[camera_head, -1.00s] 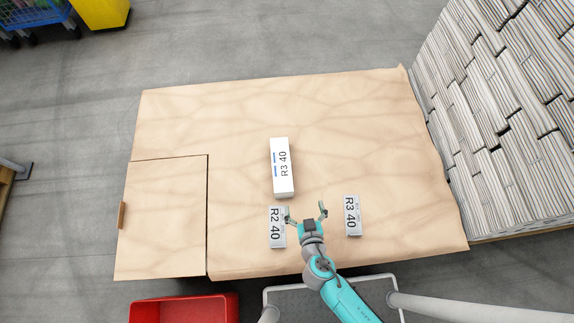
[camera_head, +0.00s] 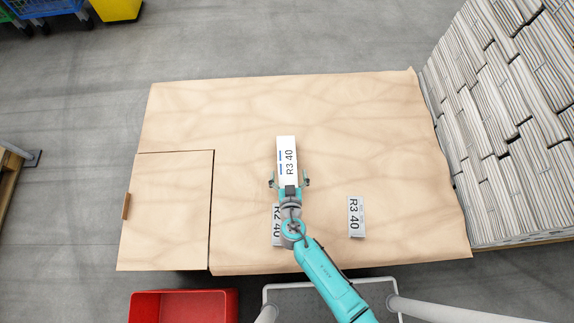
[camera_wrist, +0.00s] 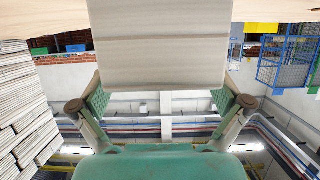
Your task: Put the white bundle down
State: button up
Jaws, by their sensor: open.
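The white bundle (camera_head: 286,150), with an R3 40 label, lies on the brown paper-covered table (camera_head: 370,120) near its middle. My gripper (camera_head: 289,183) is at the bundle's near end, open, with one finger to each side of it. My gripper's arm partly covers a grey bundle marked R2 40 (camera_head: 277,228). Another grey bundle marked R3 40 (camera_head: 356,216) lies to the right.
A tall stack of newspapers (camera_head: 510,120) stands to the right of the table. A red crate (camera_head: 184,306) is below the table's front edge. A separate panel with a seam (camera_head: 170,210) forms the table's left front part. The table's back and middle right are clear.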

aim_at(287, 163)
jog(key=x, duration=0.4)
jog(key=shift+w+a+r, duration=0.1)
jog(key=shift+w+a, duration=0.05)
jog(key=shift+w, duration=0.05)
jog(key=c, duration=1.5)
jog(key=shift+r, duration=0.1)
jog(key=c, duration=0.4)
